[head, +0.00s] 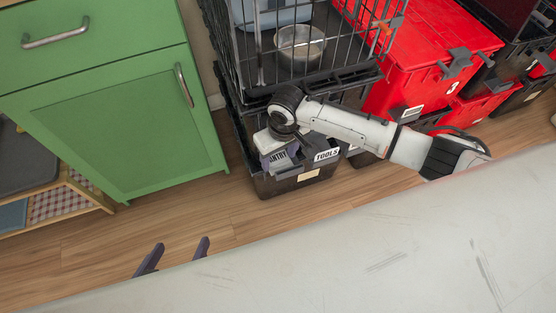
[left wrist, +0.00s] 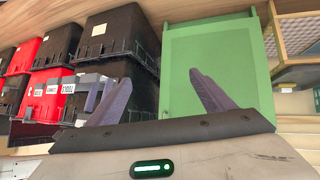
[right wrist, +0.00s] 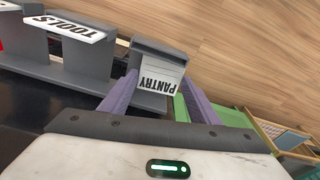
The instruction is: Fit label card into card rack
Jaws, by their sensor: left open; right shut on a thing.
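The white label card reading PANTRY (right wrist: 158,76) is between the purple fingers of my right gripper (right wrist: 158,98), which is shut on it. In the head view the card (head: 279,161) is at the front of a black tote, left of the TOOLS card (head: 327,155). The grey card rack (right wrist: 88,68) has upright holders, and the TOOLS card stands in one. The PANTRY card overlaps the holder beside it; I cannot tell whether it sits in the slot. My left gripper (head: 172,258) is open and empty, low over the floor and away from the rack.
A wire crate (head: 262,50) with a metal bowl (head: 300,43) stands above the black tote (head: 295,184). Red totes (head: 425,50) stack to the right. A green cabinet (head: 120,120) stands at left, with open wooden floor in front.

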